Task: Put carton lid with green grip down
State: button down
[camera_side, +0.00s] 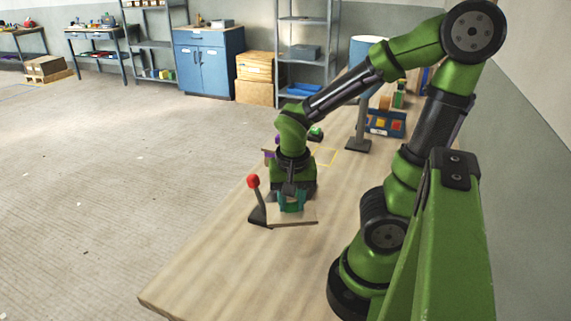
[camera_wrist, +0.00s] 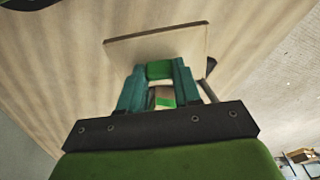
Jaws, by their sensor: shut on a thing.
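The carton lid (camera_side: 300,217) is a flat, pale brown board in the side view. My gripper (camera_side: 290,203) is above its middle, shut on its green grip. In the wrist view the lid (camera_wrist: 190,42) lies beyond the teal fingers of my gripper (camera_wrist: 159,82), and the green grip (camera_wrist: 159,70) shows between them. The lid looks close to the table, but I cannot tell whether it touches. The underside of the lid is hidden.
A lever with a red knob (camera_side: 253,181) stands on a dark base just left of the lid. A blue panel with coloured squares (camera_side: 384,124) and a grey stand (camera_side: 358,144) are farther back on the wooden table (camera_side: 215,270). The table's near part is clear.

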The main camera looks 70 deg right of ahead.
aim_at(287, 206)
jog(key=m, duration=0.6)
jog(key=shift+w+a+f+g, duration=0.2)
jog(key=shift+w+f+g, duration=0.05)
jog(key=shift+w+g, duration=0.15)
jog(key=m, duration=0.4)
jog(key=shift+w+f+m, duration=0.1)
jog(key=shift+w+m, duration=0.05)
jog(key=shift+m, duration=0.25)
jog(key=m, duration=0.3)
jog(key=shift+w+d+g, duration=0.1)
jog(key=shift+d+g, duration=0.05)
jog(key=shift+g, duration=0.25)
jog(key=m, duration=0.5)
jog(key=shift+d+m+y, duration=0.3)
jog(key=shift+d+y, duration=0.05)
jog(key=shift+y, duration=0.05)
jog(key=m, duration=0.3)
jog(key=shift+w+d, duration=0.1)
jog(key=shift+d, duration=0.2)
jog(key=m+y, duration=0.1)
jog(key=m, duration=0.4)
jog(key=shift+a+f+g, duration=0.15)
jog(key=shift+f+g, duration=0.15)
jog(key=shift+f, duration=1)
jog(key=shift+d, duration=0.2)
